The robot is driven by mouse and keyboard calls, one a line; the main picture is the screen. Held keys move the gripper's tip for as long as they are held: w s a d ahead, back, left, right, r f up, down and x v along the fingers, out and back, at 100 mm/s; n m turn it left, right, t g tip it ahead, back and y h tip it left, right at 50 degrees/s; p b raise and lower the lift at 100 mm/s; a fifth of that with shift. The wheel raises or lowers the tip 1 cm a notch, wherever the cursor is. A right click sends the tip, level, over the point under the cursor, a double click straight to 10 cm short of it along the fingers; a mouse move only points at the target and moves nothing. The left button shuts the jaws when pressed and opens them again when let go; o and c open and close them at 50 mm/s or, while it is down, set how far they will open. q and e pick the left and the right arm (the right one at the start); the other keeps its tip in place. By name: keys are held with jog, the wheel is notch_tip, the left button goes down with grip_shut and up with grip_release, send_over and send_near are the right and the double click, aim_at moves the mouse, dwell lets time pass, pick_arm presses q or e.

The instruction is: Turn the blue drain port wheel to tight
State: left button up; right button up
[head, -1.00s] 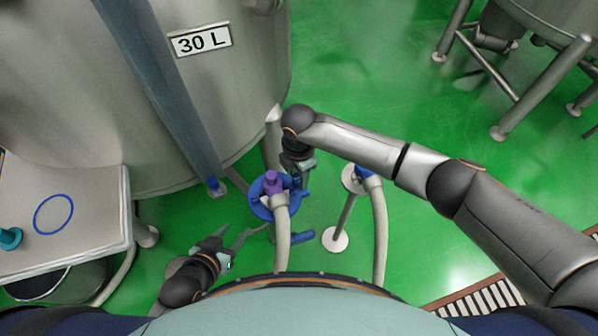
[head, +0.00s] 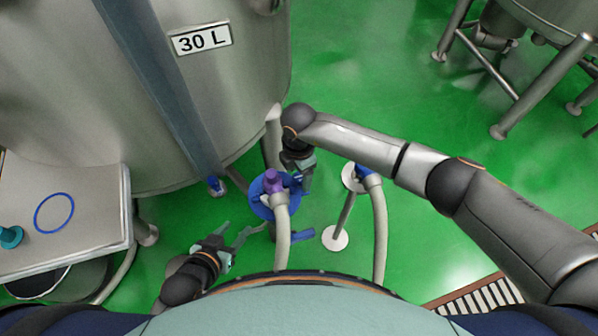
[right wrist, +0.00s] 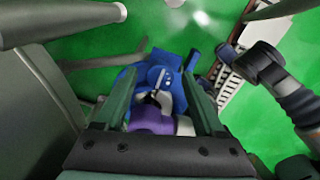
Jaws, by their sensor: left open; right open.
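The blue drain port wheel (head: 257,204) sits low in front of the large tank, partly hidden by a purple fitting (head: 272,178) and its pale hose. In the right wrist view the wheel (right wrist: 134,77) lies between and beyond my green fingers, with the purple fitting (right wrist: 151,119) nearer the palm. My right gripper (head: 298,184) is open at the wheel's right side; its open fingers (right wrist: 161,78) reach either side of the wheel's middle part. I cannot tell whether they touch it. My left gripper (head: 241,231) is open and empty, below left of the wheel.
The tank (head: 215,90) marked 30 L fills the upper left. A second hose (head: 379,225) and a stand with a round foot (head: 335,238) are right of the wheel. A metal table (head: 90,215) is at left.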

aim_at(299, 177)
pick_arm(q)
jog(key=shift+s+a+r+p, duration=0.25)
jog(key=shift+s+a+p, duration=0.15)
jog(key=shift+p, duration=0.3)
pick_arm(e)
notch_tip(299, 177, up, 12)
jog(key=shift+r, duration=0.25)
pick_arm(q)
jog(key=shift+w+r, duration=0.1)
jog(key=shift+w, duration=0.1)
